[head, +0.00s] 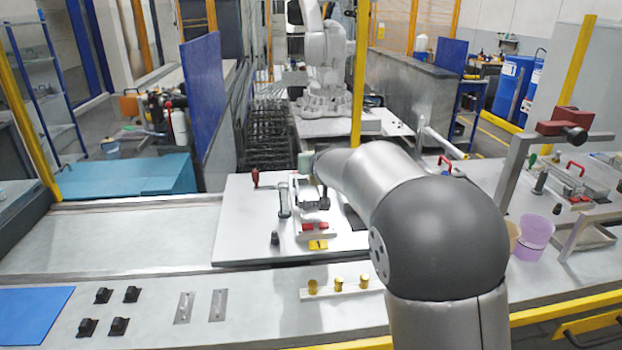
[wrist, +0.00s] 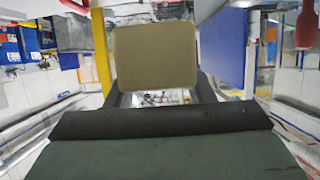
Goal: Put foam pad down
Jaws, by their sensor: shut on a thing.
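The foam pad (wrist: 156,52) shows in the wrist view as a flat olive-tan block with rounded corners. My gripper (wrist: 156,84) is shut on it, with a dark finger at each side of its lower part. The pad is held clear of the gripper's dark body. In the head view my own arm covers most of the gripper. A small pale green piece (head: 305,162) shows at the arm's far end, above the white board; I cannot tell if it is the pad.
A white board (head: 240,230) carries a fixture with red clamps (head: 314,226) and a yellow tag. Brass pegs (head: 339,284), black blocks (head: 118,326) and a blue mat (head: 32,312) lie nearer. Purple cups (head: 534,236) stand right. The bench's left part (head: 130,240) is clear.

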